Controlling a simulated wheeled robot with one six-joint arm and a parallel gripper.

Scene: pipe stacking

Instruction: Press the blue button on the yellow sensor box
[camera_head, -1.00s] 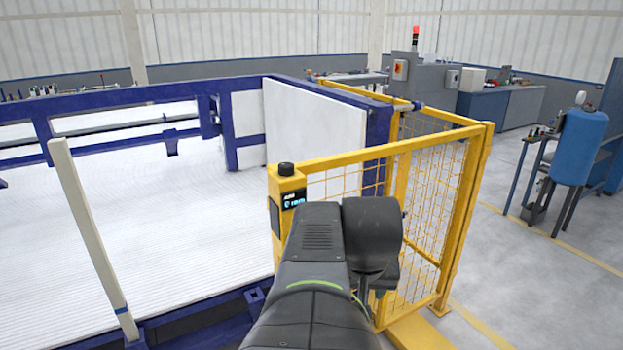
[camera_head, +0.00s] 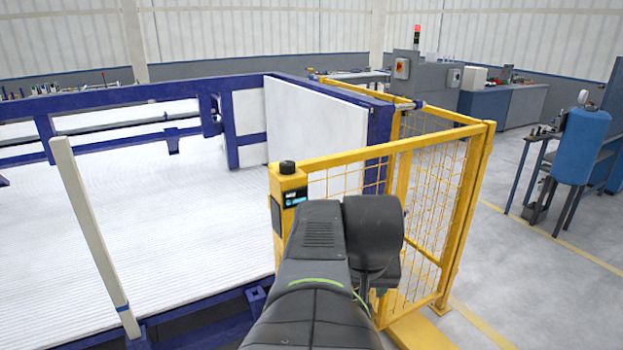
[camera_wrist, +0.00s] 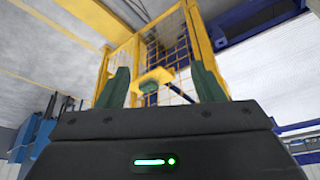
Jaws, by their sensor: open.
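The yellow sensor box (camera_head: 289,186) is the top of a yellow post at the near corner of the fence in the head view. It has a black round cap (camera_head: 288,167) on top and a small dark panel with blue marks (camera_head: 295,197) on its face. My dark arm covers its lower right side, and my gripper is hidden behind the arm there. In the wrist view my gripper (camera_wrist: 160,70) has its two green fingers wide apart with nothing held. A yellow part with a dark round piece (camera_wrist: 148,87) shows between the fingers, apart from them; I cannot tell a blue button.
The yellow mesh fence (camera_head: 437,215) stands right of the box. A blue frame with a white ribbed bed (camera_head: 180,215) lies left, with a pale upright post (camera_head: 95,235). A blue tank (camera_head: 581,147) stands far right on open floor.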

